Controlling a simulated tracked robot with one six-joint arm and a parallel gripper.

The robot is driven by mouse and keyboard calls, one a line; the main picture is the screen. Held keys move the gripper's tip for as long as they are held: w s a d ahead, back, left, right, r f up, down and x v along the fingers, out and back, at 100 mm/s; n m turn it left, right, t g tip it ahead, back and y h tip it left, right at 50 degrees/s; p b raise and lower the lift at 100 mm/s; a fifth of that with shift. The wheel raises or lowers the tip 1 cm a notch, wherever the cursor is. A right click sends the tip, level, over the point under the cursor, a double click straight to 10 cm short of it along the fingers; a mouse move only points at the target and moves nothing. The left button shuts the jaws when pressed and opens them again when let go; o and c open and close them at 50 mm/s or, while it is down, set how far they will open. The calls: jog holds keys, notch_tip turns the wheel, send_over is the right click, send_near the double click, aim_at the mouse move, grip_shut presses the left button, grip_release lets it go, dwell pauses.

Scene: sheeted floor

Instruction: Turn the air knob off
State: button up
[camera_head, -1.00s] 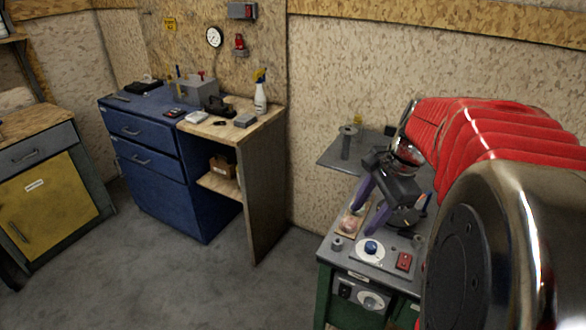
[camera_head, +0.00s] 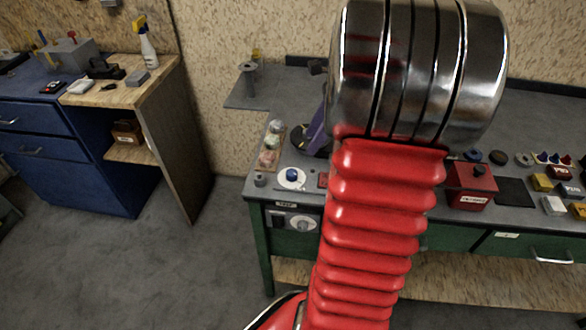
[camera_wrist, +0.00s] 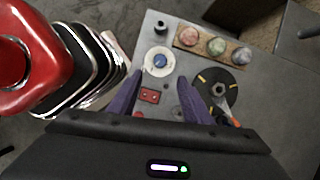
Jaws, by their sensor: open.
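A blue knob (camera_head: 292,174) sits on a round white plate at the left end of the green bench's top. It also shows in the wrist view (camera_wrist: 159,60), just beyond my fingertips. A pale dial (camera_head: 303,224) is on the bench's front panel, beside a small dark switch; its label is too small to read surely. I cannot tell which is the air knob. My gripper (camera_wrist: 160,78) is open and empty, its two purple fingers apart above the bench top. A red switch block (camera_wrist: 149,95) shows between them. In the head view my arm hides most of the gripper.
Several round coloured buttons (camera_wrist: 215,46) on a wooden strip and a black disc (camera_wrist: 216,88) lie close to the fingers. A red box (camera_head: 470,186) and small blocks stand further right on the bench. A blue cabinet (camera_head: 75,150) stands left, with open floor between.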

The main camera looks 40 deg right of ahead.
aim_at(292, 172)
jog(key=x, duration=1.3)
jog(key=shift+f, duration=0.15)
jog(key=shift+c, duration=0.3)
